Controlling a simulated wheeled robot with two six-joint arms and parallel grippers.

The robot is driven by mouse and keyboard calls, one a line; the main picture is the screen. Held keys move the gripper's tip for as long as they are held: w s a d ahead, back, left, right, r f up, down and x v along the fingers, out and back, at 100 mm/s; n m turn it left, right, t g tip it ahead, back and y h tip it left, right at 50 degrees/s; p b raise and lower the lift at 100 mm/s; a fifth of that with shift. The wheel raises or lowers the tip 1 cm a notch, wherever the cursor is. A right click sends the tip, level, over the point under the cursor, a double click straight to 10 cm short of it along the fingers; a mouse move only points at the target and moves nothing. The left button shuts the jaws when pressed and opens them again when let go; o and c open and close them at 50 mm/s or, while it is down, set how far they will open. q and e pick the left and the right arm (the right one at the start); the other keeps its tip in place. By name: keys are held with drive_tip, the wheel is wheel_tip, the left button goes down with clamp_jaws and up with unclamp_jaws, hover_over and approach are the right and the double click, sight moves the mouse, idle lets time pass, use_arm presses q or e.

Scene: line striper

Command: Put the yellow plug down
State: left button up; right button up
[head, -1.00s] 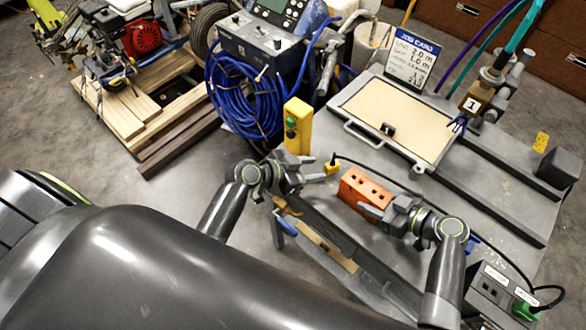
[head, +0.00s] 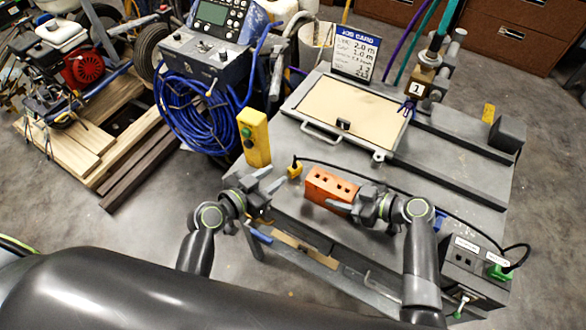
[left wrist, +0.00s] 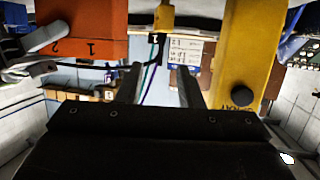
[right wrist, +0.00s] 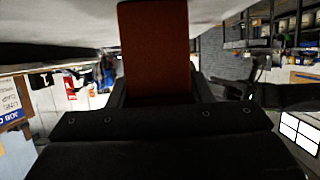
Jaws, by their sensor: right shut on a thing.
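The yellow plug (head: 295,171) stands on the grey table, its black cable rising from its top. It also shows at the top of the left wrist view (left wrist: 165,17), beyond the fingers. My left gripper (head: 279,178) is open and empty just short of the plug, with a gap between its fingers (left wrist: 161,88). My right gripper (head: 345,198) is shut on the orange block (head: 322,191), which has dark holes in its top. The block also fills the middle of the right wrist view (right wrist: 155,50).
A yellow control box (head: 254,138) with a green button stands left of the plug. The black cable (head: 390,185) runs right to a grey socket box (head: 475,262). A framed tan panel (head: 345,115) lies behind. A job card (head: 356,50) stands at the back.

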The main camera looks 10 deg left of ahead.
sight(299, 163)
use_arm(q)
drive_tip(key=x, duration=1.1)
drive_tip(key=shift+w+d, duration=0.1)
drive_tip(key=shift+w, duration=0.1)
drive_tip(key=shift+c, duration=0.4)
clamp_jaws()
